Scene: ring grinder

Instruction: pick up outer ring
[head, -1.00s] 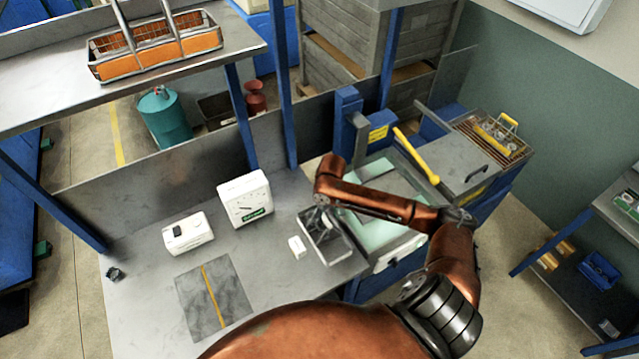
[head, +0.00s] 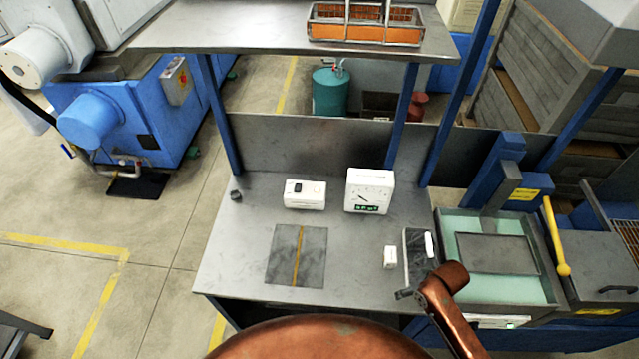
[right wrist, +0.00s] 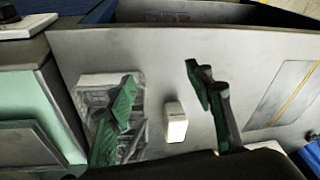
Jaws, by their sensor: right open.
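A small dark round piece (head: 236,195), which may be a ring, lies at the back left of the grey worktable (head: 225,250). I cannot tell for sure that it is the outer ring. My right arm comes in at the lower right of the head view, by the front of a small tray (head: 418,250). My left gripper is not in view.
A small white box (head: 390,257) stands beside the tray, and also shows in the right wrist view (right wrist: 176,122).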

